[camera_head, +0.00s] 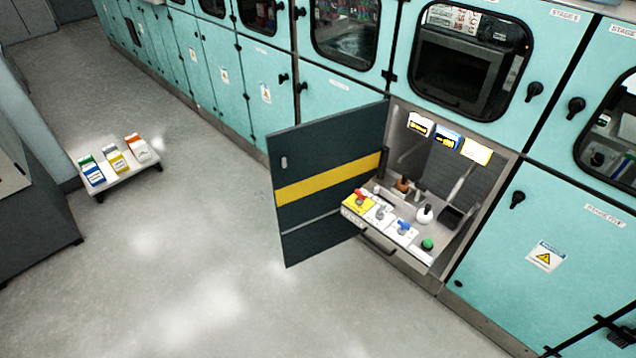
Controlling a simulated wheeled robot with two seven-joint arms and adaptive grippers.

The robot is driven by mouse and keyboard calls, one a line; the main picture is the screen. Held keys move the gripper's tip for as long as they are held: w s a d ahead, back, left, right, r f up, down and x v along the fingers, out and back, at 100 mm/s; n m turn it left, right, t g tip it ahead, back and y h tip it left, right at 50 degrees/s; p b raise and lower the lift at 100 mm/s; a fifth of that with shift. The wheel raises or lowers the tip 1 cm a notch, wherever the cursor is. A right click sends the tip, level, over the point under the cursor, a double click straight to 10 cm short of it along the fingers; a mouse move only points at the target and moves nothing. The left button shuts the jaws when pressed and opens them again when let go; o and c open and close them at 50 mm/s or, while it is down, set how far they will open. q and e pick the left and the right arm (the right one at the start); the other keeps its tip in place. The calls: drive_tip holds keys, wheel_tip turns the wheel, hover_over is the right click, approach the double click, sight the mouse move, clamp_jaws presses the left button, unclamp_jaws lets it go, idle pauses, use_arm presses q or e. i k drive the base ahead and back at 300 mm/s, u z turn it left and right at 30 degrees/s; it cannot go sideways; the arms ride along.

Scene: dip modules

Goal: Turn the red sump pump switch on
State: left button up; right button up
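A red switch (361,196) sits on a yellow plate at the left front corner of a pulled-out drawer panel (424,258) in an open cabinet. Its exact setting is too small to tell. To its right on the same panel are a grey switch (380,211), a blue switch (403,226) and a green button (427,244).
The open dark cabinet door (325,165) with a yellow stripe stands out left of the drawer. A drawer handle (378,244) is on the drawer's front. A low white stand (122,178) with three coloured boxes is at the left. The grey floor (200,270) between is clear.

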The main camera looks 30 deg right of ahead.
sight(360, 196)
drive_tip(key=i, duration=1.2)
drive_tip(key=z, duration=0.8)
